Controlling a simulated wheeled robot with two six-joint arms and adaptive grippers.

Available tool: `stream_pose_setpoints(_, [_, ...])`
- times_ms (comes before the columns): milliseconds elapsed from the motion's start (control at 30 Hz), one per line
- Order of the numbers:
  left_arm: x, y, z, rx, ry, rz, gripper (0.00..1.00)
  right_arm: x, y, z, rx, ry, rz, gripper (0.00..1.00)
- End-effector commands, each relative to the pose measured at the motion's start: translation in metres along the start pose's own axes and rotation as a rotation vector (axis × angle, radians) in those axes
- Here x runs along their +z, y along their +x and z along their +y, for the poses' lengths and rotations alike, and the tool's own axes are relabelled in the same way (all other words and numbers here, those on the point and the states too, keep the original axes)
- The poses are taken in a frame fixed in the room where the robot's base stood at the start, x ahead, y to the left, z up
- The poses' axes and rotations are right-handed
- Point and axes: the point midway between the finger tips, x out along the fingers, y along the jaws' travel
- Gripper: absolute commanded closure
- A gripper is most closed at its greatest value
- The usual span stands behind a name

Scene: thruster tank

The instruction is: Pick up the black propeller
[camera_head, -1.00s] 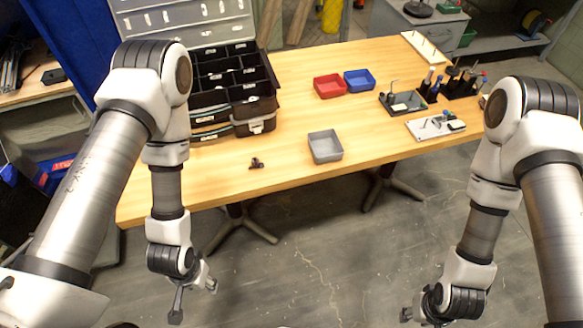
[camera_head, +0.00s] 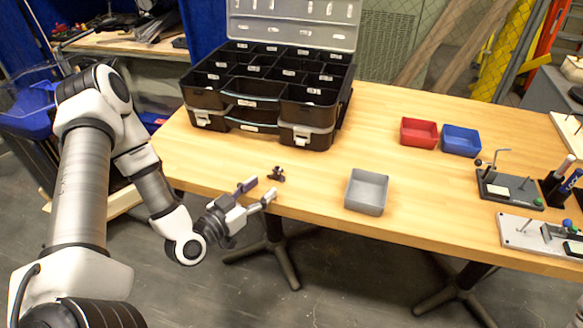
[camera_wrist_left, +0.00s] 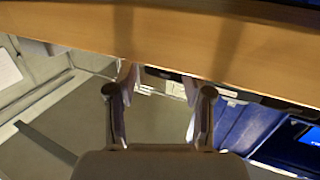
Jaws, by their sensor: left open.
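The black propeller (camera_head: 276,174) is a small dark piece lying on the wooden table near its front edge, in the head view. My left gripper (camera_head: 260,190) is open and empty at the table's front edge, just to the left of and nearer than the propeller, apart from it. In the left wrist view its two fingers (camera_wrist_left: 158,88) are spread, with the table's edge and the floor beyond them. The propeller does not show in the left wrist view. My right gripper is out of view.
On the wooden table (camera_head: 420,215) a grey bin (camera_head: 367,191) stands right of the propeller. A black compartment case (camera_head: 265,85) stands behind. Red (camera_head: 419,132) and blue (camera_head: 461,140) bins and tool stands are to the right. Tabletop around the propeller is clear.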

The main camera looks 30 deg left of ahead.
Motion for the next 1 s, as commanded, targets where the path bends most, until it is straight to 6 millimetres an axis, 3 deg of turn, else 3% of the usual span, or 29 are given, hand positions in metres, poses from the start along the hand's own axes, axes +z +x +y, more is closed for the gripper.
stream_pose_setpoints(167, [0.001,0.013,0.000,0.002,0.004,0.003,0.49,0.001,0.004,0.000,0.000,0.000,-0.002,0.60])
stream_pose_setpoints(567, [-0.010,0.074,-0.006,0.003,0.003,0.001,0.49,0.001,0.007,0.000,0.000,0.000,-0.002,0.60])
stream_pose_setpoints(800, [-0.011,0.078,-0.007,-0.001,-0.002,-0.001,0.49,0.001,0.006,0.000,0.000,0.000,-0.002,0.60])
stream_pose_setpoints(967, [-0.011,0.078,-0.007,0.000,-0.002,-0.001,0.94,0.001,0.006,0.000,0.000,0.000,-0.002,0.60])
stream_pose_setpoints(1000, [-0.011,0.078,-0.007,0.000,-0.002,-0.001,0.95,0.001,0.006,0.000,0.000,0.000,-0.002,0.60])
